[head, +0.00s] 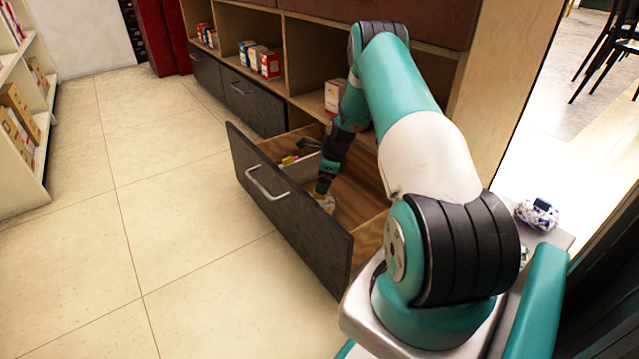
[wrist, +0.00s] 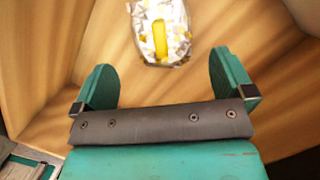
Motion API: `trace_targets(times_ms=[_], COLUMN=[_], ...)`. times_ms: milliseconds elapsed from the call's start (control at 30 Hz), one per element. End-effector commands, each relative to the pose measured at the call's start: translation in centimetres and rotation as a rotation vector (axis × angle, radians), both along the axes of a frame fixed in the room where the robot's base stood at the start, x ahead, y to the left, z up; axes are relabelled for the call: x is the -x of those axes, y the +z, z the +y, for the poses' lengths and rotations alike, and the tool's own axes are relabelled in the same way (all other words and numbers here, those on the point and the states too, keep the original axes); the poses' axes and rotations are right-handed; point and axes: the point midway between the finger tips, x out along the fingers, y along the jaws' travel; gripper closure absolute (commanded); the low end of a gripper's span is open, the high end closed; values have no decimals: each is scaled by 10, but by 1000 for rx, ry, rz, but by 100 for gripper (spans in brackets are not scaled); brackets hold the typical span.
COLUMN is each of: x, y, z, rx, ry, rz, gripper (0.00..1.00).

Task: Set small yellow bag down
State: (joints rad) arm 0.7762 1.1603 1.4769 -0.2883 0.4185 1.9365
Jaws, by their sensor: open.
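The small yellow bag (wrist: 160,30), white with yellow patches, lies on the wooden floor of an open drawer (head: 285,215). It also shows in the head view (head: 327,204), partly hidden by my gripper (head: 324,192). In the wrist view my gripper (wrist: 163,66) is open, with one finger to each side of the bag's lower end. Gaps show between the bag and both fingers, so nothing is held.
The drawer's dark front has a metal handle (head: 267,184). A light divider (head: 300,169) and small yellow items (head: 289,159) lie at the drawer's left. Shelves with boxes (head: 270,64) stand behind. A blue-white package (head: 538,213) sits at right. Floor at left is clear.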

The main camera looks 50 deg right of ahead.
Motion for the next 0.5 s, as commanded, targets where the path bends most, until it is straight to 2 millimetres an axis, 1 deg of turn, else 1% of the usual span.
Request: trace_targets(times_ms=[33,100,233,367,467,500], x=[2,5,8,9,3,-3], y=[16,25,36,39,48,59], z=[-2,-3,-5,-5,4,14], rx=[1,0,0,1,8,16], ry=[-1,-2,-2,0,50,105], rz=[0,0,0,-1,-8,-18], gripper=[0,0,0,0,0,0])
